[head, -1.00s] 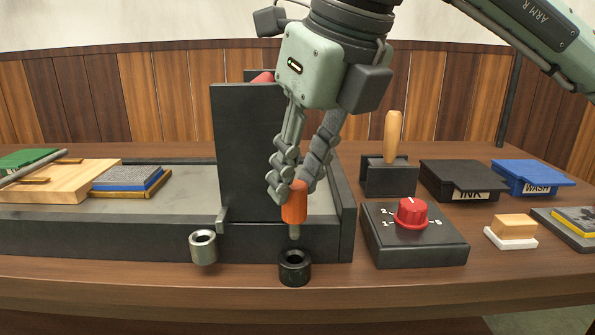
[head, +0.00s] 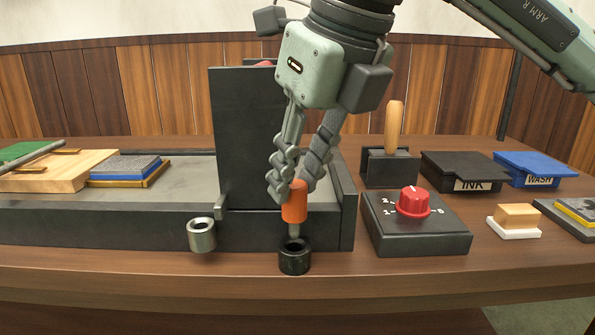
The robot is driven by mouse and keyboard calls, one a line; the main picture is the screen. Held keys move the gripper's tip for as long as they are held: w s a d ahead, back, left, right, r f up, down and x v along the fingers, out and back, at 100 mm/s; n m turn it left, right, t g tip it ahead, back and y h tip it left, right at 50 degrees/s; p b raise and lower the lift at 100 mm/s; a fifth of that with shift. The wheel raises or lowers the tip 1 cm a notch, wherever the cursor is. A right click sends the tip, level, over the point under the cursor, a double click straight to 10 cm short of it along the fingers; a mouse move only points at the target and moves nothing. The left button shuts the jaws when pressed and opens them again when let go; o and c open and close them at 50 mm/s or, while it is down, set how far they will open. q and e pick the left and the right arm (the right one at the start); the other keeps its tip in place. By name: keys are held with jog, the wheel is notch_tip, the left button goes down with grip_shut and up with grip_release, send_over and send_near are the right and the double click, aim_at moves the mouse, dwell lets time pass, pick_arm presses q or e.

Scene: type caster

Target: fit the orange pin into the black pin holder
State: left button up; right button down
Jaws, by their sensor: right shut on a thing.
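My right gripper (head: 292,190) is shut on the orange pin (head: 294,205) and holds it upright. The pin's grey metal tip (head: 294,231) points down at the black pin holder (head: 294,260), a short black cylinder with an open top at the table's front. The tip's lower end is at the holder's mouth; I cannot tell whether it is inside or just above it. My left gripper is not in view.
A silver cylindrical holder (head: 202,236) is to the left of the black one. A dark upright block (head: 245,140) stands behind the gripper. A dark box with a red knob (head: 414,202) is to the right. The table front (head: 400,275) is clear.

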aim_at(303, 189)
jog(key=shift+b, duration=0.7)
dwell(1.3)
jog(key=shift+f+b, duration=1.8)
jog(key=shift+f, duration=0.05)
jog(key=c, duration=1.2)
grip_release()
jog(key=v, duration=1.2)
